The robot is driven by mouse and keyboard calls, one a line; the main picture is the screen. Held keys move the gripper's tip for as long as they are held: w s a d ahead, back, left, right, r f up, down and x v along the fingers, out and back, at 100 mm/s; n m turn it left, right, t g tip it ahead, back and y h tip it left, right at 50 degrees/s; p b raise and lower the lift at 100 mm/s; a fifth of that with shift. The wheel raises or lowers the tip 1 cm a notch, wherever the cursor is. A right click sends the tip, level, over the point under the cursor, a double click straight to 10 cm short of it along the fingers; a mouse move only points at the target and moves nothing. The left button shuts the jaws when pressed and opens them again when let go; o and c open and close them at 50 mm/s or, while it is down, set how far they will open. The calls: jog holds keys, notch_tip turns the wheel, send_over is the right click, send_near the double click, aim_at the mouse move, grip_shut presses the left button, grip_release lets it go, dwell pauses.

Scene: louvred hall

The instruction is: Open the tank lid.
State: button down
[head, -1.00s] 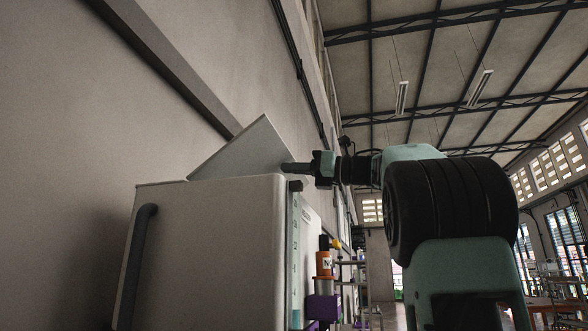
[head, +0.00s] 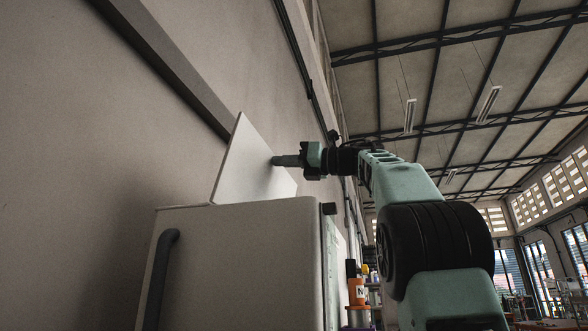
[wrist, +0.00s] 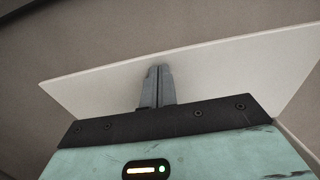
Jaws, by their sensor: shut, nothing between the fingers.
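The tank (head: 245,255) is a pale grey box with a dark handle (head: 160,278) on its side, at the lower left of the head view. Its lid (head: 240,165) is a thin white panel tilted steeply up from the tank's top. My gripper (head: 277,161) is shut and empty, its fingertips at the lid's face in the head view. In the wrist view the shut fingers (wrist: 157,72) point at the pale lid (wrist: 225,75) and appear to touch it. The inside of the tank is hidden.
A plain wall (head: 130,150) with a dark rail stands close behind the tank and lid. An orange-labelled container (head: 356,290) and shelves stand beyond the tank's right side. The hall opens out at the right.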

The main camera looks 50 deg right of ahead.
aim_at(271, 166)
jog(key=x, duration=0.3)
jog(key=shift+w+a+r, duration=0.1)
jog(key=shift+r, duration=0.3)
jog(key=shift+p+x, duration=0.35)
jog(key=shift+x, duration=0.85)
jog(key=shift+f, duration=0.1)
